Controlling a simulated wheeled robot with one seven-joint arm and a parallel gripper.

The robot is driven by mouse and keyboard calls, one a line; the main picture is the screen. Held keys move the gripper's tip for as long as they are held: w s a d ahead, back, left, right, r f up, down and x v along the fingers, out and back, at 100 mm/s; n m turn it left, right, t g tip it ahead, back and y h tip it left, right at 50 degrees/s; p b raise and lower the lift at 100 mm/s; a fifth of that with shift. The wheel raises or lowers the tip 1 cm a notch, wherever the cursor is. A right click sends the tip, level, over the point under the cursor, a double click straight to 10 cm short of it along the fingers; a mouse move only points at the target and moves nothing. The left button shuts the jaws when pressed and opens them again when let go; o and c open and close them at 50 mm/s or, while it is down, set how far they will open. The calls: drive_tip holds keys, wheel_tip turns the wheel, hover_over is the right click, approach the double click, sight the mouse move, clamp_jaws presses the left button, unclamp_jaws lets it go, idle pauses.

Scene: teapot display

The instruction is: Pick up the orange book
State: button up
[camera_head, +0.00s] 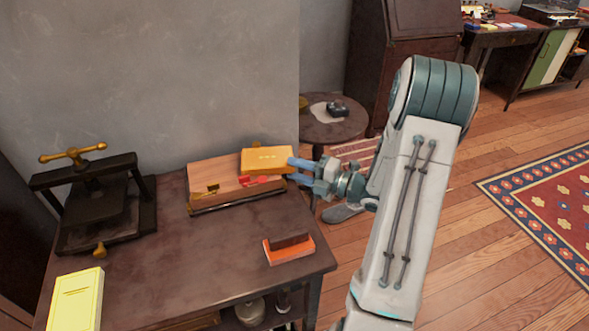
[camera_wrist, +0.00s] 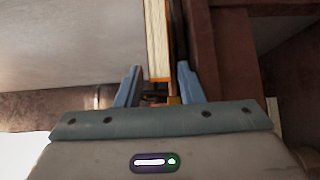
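The orange book (camera_head: 267,160) lies on the right part of a wooden box (camera_head: 210,180) near the back of the dark table, against the wall. My gripper (camera_head: 293,163) is at the book's right end. In the wrist view the book (camera_wrist: 157,38) shows edge-on, with pale pages between orange covers. Its near end reaches about the level of the fingertips of my gripper (camera_wrist: 159,68). The fingers are apart, with a gap visible on each side of the book. A red item (camera_head: 262,181) shows just below the book.
The dark table (camera_head: 200,265) also bears an iron press (camera_head: 95,200) at left, a yellow book (camera_head: 76,300) at front left and a small orange-red box (camera_head: 289,250) at right. A round side table (camera_head: 345,130) stands behind my gripper. The table's middle is clear.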

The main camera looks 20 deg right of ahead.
clamp_jaws()
wheel_tip(320, 180, up, 3)
drive_tip(key=shift+f+p, duration=0.2)
drive_tip(key=shift+p, duration=0.4)
drive_tip(key=shift+s+d, duration=0.1)
drive_tip(key=s+d+r, duration=0.5)
drive_tip(key=s+d, duration=0.4)
drive_tip(key=shift+s+d+p, duration=0.35)
drive_tip(key=shift+s+p, duration=0.05)
drive_tip(key=shift+p, duration=0.05)
